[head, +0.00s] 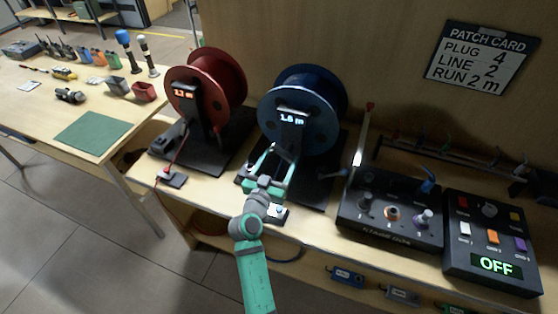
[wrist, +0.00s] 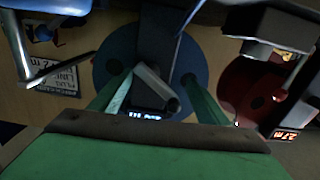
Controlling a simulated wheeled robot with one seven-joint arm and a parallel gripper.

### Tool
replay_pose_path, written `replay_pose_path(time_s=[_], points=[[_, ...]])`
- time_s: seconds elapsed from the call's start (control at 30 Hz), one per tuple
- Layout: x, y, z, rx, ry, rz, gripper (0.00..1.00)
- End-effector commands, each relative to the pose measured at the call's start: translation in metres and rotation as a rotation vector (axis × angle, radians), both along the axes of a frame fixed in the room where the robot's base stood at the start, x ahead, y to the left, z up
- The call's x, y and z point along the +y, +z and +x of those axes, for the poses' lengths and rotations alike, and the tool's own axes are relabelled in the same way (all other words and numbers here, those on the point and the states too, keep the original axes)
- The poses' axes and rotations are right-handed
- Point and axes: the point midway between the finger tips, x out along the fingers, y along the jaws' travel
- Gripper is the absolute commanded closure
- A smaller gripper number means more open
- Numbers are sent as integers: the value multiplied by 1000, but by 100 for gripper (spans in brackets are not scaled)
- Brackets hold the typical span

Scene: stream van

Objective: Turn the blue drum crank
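The blue drum (head: 318,88) stands on the bench, right of the red one. Its display (head: 291,118) reads about 1.6 m. My gripper (head: 278,156) reaches in front of the drum's stand, below the display. In the wrist view the blue drum (wrist: 112,62) is behind the dark stand. My two green fingers (wrist: 160,88) are apart there, with a grey bent piece (wrist: 154,82), probably part of the crank, showing between them. I cannot tell whether either finger touches it. The crank's grip is not clearly seen in the head view.
The red drum (head: 208,88) stands close on the left. Dark control boxes (head: 390,238) and a switch panel (head: 492,283) reading OFF stand on the right.

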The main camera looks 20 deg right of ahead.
Motion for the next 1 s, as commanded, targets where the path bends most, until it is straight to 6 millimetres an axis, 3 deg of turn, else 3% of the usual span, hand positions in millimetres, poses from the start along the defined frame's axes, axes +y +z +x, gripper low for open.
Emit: replay_pose_path(time_s=[0.03,0.1,0.53,1.0], points=[[9,6,4,-10,17,-5,25],[7,5,3,-9,14,-5,9],[7,3,-7,-4,2,-7,9],[55,3,-71,-4,6,-6,9]])
